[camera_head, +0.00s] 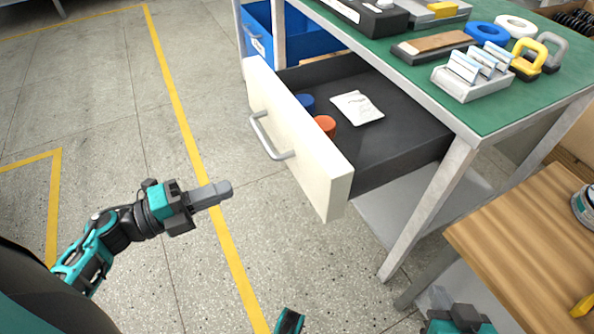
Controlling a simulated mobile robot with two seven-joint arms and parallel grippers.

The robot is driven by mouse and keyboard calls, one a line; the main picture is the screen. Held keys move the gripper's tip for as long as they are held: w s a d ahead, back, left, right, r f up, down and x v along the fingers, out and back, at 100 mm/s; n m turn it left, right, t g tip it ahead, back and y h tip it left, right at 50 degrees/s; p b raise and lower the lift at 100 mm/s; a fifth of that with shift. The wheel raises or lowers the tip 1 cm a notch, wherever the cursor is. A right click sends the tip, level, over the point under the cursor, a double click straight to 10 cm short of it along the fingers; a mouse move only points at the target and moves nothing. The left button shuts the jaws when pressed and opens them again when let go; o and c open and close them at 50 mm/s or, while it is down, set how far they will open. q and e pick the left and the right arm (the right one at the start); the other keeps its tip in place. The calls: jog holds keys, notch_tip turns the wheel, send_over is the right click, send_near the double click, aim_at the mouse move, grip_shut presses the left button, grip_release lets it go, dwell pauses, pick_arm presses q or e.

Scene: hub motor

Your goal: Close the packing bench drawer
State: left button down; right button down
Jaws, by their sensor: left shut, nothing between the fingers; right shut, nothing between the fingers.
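The packing bench drawer (300,135) is pulled out well clear of the bench (470,110). It has a cream front panel with a grey bar handle (268,137). Inside the dark drawer lie a white packet (357,107), an orange round item (325,124) and a blue round item (305,103). My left gripper (226,188) is shut and empty, left of and below the handle and apart from it. My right gripper (440,297) is shut at the bottom edge, below the bench's front leg, and only partly in view.
The green bench top holds a white tray of small packs (470,87), tape rolls (487,33) and tools. A blue bin (262,38) sits behind the drawer. A wooden table (530,235) stands at lower right. Floor left of the drawer is clear, with yellow lines.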

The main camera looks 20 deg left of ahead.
aim_at(300, 161)
pick_arm(q)
jog(key=b+x, duration=0.1)
jog(key=x, duration=1.1)
jog(key=shift+w, duration=0.1)
jog(key=shift+w+d+r, duration=0.1)
jog(key=shift+w+d, duration=0.35)
jog(key=shift+w, duration=0.05)
pick_arm(e)
jog(key=shift+w+a+f, duration=0.15)
jog(key=shift+a+f, duration=0.1)
